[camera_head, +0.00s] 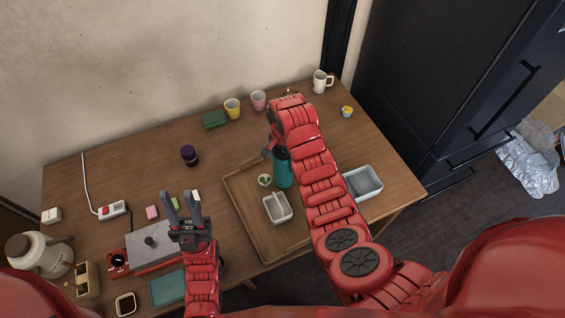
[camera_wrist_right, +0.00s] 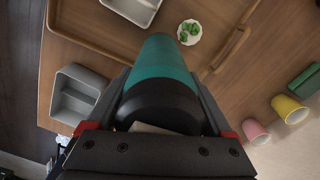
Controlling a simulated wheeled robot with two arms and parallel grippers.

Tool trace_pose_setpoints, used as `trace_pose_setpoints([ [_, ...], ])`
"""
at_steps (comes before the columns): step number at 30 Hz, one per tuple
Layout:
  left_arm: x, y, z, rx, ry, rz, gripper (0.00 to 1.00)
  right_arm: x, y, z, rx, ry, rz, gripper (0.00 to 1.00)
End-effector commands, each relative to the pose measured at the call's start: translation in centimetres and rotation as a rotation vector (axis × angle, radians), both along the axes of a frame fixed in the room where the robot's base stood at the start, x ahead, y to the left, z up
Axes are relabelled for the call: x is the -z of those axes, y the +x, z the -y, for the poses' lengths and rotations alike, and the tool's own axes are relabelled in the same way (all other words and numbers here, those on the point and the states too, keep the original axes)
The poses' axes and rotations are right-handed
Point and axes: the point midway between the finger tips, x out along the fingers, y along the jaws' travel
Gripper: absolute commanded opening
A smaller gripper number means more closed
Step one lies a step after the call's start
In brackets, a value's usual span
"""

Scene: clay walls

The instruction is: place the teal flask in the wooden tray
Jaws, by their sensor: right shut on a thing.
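The teal flask (camera_head: 283,170) has a dark cap end and is partly hidden behind my right arm in the head view. My right gripper (camera_head: 271,147) is shut on it; in the right wrist view the flask (camera_wrist_right: 162,65) sits between the two fingers, dark end nearest the camera. The wooden tray (camera_head: 247,213) lies on the table, and the flask's far end is over its upper right part. I cannot tell whether the flask touches the tray. My left gripper (camera_head: 182,208) is open and empty, over the table left of the tray.
In the tray are a white divided dish (camera_head: 277,208) and a small bowl with green bits (camera_head: 264,180). A grey bin (camera_head: 363,183) stands right of it. Cups (camera_head: 232,107), a green block (camera_head: 214,120) and a dark jar (camera_head: 189,154) stand behind. A red-and-grey appliance (camera_head: 150,250) is near my left gripper.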

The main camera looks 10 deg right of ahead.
Motion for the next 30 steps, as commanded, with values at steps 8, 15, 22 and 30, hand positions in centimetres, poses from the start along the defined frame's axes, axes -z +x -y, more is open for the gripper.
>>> trace_pose_setpoints([
  [8, -1.0, 0.0, 0.0, 0.0, 0.0, 0.0, 0.38, 2.1, 0.1, 0.0, 0.0, 0.0, 0.004, 0.0],
  [15, -0.9, 0.0, 0.0, 0.0, 0.0, 0.0, 0.38, 2.3, 0.1, 0.0, 0.0, 0.001, 0.004, 0.0],
  [22, -0.8, 0.0, 0.0, 0.0, 0.0, 0.0, 0.38, 2.5, 0.1, 0.0, 0.0, 0.001, 0.004, 1.0],
  [30, -1.0, 0.0, 0.0, 0.0, 0.0, 0.0, 0.38, 2.1, 0.1, 0.0, 0.0, 0.001, 0.005, 1.0],
])
